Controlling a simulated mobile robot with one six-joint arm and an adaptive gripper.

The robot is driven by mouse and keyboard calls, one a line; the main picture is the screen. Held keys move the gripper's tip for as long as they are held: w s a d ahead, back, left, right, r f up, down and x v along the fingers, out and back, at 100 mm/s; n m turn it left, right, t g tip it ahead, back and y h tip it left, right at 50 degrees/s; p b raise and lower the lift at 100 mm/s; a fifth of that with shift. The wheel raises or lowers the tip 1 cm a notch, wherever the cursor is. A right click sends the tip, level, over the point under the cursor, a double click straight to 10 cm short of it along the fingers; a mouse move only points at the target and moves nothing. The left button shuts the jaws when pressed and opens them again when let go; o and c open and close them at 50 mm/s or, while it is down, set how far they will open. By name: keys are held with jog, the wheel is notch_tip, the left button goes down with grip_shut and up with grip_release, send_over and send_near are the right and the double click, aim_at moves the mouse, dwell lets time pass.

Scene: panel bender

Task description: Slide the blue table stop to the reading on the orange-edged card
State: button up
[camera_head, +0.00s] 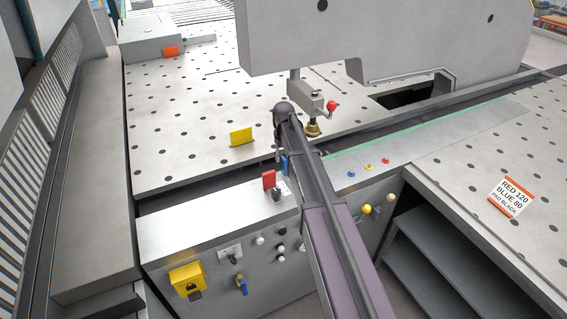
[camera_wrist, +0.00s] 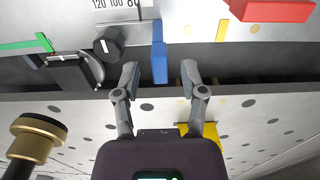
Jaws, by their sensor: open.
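The blue table stop (camera_wrist: 159,55) stands in the wrist view just beyond and between my open fingertips; I cannot tell whether they touch it. My gripper (camera_wrist: 159,80) is empty, with its fingers spread. In the head view the blue stop (camera_head: 284,164) is partly hidden behind my arm. A scale (camera_wrist: 118,4) with the numbers 120, 100 and 80 shows at the top of the wrist view, left of the stop and partly cut off. The orange-edged card (camera_head: 511,196) lies on the right table and reads RED 120, BLUE 80, PAD BLACK.
A red stop (camera_head: 269,180) stands near the blue one, and a yellow stop (camera_head: 241,137) is on the perforated table. A black knob (camera_wrist: 107,45) is close to the left finger. A brass-coloured part (camera_wrist: 37,135) rises at lower left. The large grey beam (camera_head: 380,35) hangs above.

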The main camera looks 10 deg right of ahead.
jog(key=shift+f+b, duration=0.35)
jog(key=shift+f, duration=0.25)
grip_shut()
